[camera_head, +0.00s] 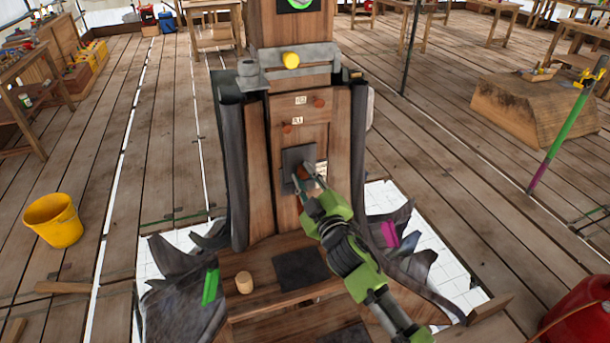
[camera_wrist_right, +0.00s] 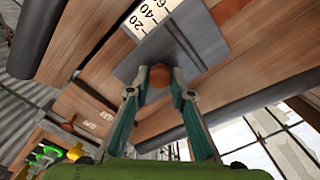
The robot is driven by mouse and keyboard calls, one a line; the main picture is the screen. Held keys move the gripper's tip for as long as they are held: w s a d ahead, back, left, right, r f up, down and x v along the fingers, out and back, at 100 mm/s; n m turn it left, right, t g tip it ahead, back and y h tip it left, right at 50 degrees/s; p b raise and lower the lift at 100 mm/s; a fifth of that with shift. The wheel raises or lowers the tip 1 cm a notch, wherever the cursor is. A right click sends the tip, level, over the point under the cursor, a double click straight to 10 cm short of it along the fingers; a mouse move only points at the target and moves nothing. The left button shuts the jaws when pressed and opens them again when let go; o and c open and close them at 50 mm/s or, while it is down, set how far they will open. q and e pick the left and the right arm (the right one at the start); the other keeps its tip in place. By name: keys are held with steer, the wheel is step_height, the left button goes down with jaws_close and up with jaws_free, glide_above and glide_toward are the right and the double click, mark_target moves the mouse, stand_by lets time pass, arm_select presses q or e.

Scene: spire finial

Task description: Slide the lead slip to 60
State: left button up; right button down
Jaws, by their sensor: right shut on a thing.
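The lead slip is a dark grey plate (camera_head: 297,157) on the wooden front of the spire, with a round brown knob (camera_wrist_right: 160,76). My right gripper (camera_head: 306,183) has its two fingers on either side of the knob and is shut on it. In the wrist view the grey plate (camera_wrist_right: 190,38) lies behind the fingers. A white scale strip (camera_wrist_right: 148,14) shows beside the plate with the marks 20 and 40. The strip's top is cut off by the frame, and I cannot tell which mark the slip stands at. My left gripper is not in view.
Small labels and round wooden pegs (camera_head: 319,103) sit on the panel above the slip. A yellow knob (camera_head: 290,60) is higher up. Dark jagged sheets flank the base. A wooden peg (camera_head: 244,282) stands on the lower ledge. A yellow bucket (camera_head: 54,220) is on the floor at left.

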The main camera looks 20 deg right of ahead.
steer(key=shift+f, duration=0.3)
steer(key=c, duration=1.8)
jaws_free()
steer(key=shift+r, duration=0.1)
steer(key=s, duration=1.2)
steer(key=shift+d, duration=0.2)
